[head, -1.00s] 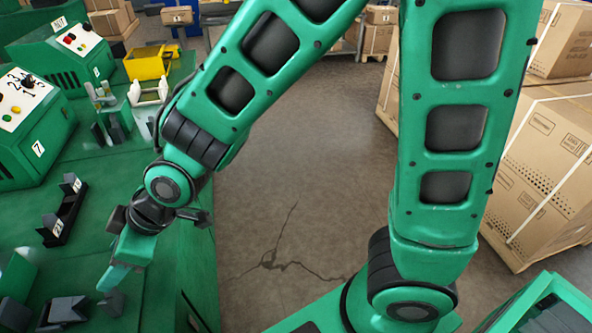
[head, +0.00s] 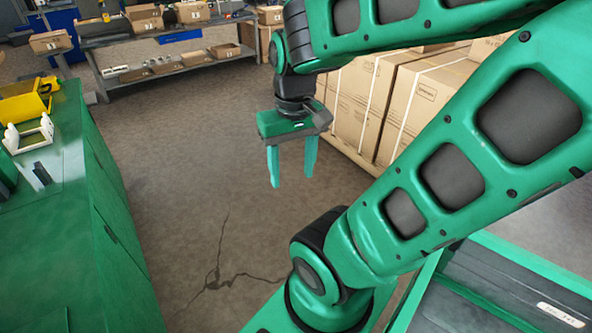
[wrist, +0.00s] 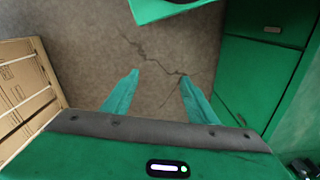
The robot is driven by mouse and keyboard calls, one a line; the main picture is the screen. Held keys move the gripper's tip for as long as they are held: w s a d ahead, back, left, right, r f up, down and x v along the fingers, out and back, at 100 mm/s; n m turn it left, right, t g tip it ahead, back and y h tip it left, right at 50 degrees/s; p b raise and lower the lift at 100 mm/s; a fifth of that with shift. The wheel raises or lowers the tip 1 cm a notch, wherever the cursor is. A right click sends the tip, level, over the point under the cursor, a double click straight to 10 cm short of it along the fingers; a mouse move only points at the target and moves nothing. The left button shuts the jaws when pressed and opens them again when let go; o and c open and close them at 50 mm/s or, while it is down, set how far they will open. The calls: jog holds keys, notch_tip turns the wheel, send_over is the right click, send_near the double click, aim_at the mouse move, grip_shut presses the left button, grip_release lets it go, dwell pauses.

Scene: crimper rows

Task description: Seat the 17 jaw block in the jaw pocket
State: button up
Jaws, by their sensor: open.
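My gripper (head: 292,165) hangs over the bare floor to the right of the green bench, its two fingers pointing down, apart and empty. In the wrist view the fingers (wrist: 152,95) are also spread, with only floor between them. I cannot make out the 17 jaw block or the jaw pocket in either view now.
The green bench (head: 112,247) runs along the left, with a white bracket (head: 28,135) and a yellow bin (head: 25,103) on it. Cardboard boxes (head: 360,105) stand behind my arm. A shelf table (head: 135,32) with boxes is at the back. The cracked floor (head: 190,180) between is clear.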

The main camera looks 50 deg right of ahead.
jog(key=shift+o, duration=0.4)
jog(key=shift+s+d+r+m+g, duration=0.15)
jog(key=shift+s+m, duration=0.15)
jog(key=shift+s, duration=0.35)
jog(key=shift+s+d+m+g, duration=0.15)
jog(key=shift+s+m, duration=0.15)
jog(key=shift+s, duration=0.3)
